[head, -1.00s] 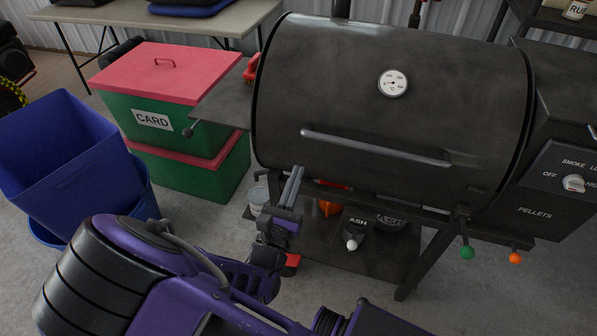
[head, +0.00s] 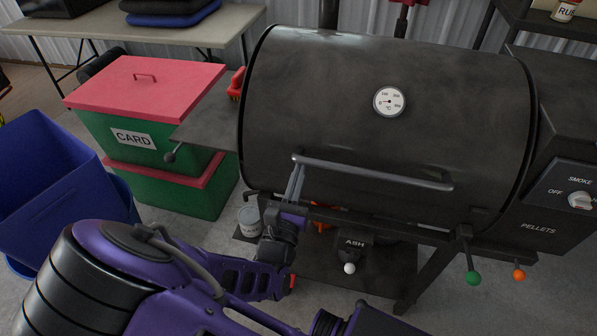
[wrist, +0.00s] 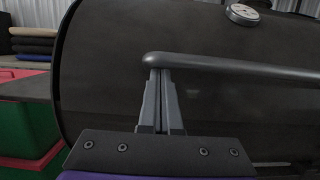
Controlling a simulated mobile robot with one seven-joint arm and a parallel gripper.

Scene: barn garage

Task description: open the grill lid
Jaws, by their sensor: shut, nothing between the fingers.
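The grill lid (head: 320,100) is a large dark rounded barrel lid and is shut. Its long bar handle (head: 380,173) runs across the lower front; the left end of the handle (wrist: 235,68) shows large in the wrist view. My gripper (head: 297,172) is shut with nothing between its fingers. Its fingertips (wrist: 157,75) point up at the left end of the handle and appear just under it in the wrist view. I cannot tell whether they touch it. A round thermometer (head: 389,101) sits on the lid.
Left of the grill is a side shelf (head: 205,135) beside stacked green boxes with red lids (head: 150,85). A blue bin (head: 55,175) stands at the left. The pellet box (head: 560,190) with a knob is at the right. Below hang a green ball (head: 473,278) and an orange ball (head: 519,275).

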